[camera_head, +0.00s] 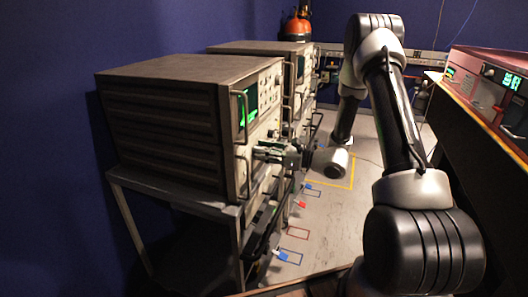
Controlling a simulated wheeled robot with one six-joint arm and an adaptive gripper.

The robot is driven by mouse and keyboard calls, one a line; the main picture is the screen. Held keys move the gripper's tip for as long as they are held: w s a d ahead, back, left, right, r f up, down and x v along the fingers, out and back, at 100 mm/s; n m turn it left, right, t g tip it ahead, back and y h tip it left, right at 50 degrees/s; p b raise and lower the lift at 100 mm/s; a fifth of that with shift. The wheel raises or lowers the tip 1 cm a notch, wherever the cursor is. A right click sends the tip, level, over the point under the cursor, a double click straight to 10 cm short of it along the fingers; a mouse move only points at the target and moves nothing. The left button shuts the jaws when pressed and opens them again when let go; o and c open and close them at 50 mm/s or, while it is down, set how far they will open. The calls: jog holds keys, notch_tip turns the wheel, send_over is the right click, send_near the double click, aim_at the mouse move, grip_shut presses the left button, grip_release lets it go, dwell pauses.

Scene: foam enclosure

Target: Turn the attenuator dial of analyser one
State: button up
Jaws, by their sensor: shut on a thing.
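The nearer analyser (165,115) is a grey-brown boxed instrument with a lit green screen (249,107) and a front panel facing right. It stands on a grey cart. My gripper (260,152) reaches in from the right to the lower part of this front panel. Its fingers are shut on a dial there, which they hide almost wholly. I cannot read any label or see the dial's setting. A second, similar analyser (262,47) stands just behind, with its own screen and handles.
The cart's top edge (175,193) runs below the nearer analyser, and metal handles stick out from the panels. A red instrument (485,85) sits on a bench at right. An orange-red canister (297,27) stands at the back. Floor between cart and bench is mostly clear, with taped outlines.

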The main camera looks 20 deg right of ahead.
jog(key=shift+m, duration=3.9)
jog(key=o, duration=1)
jog(key=shift+d, duration=0.1)
jog(key=v, duration=1.2)
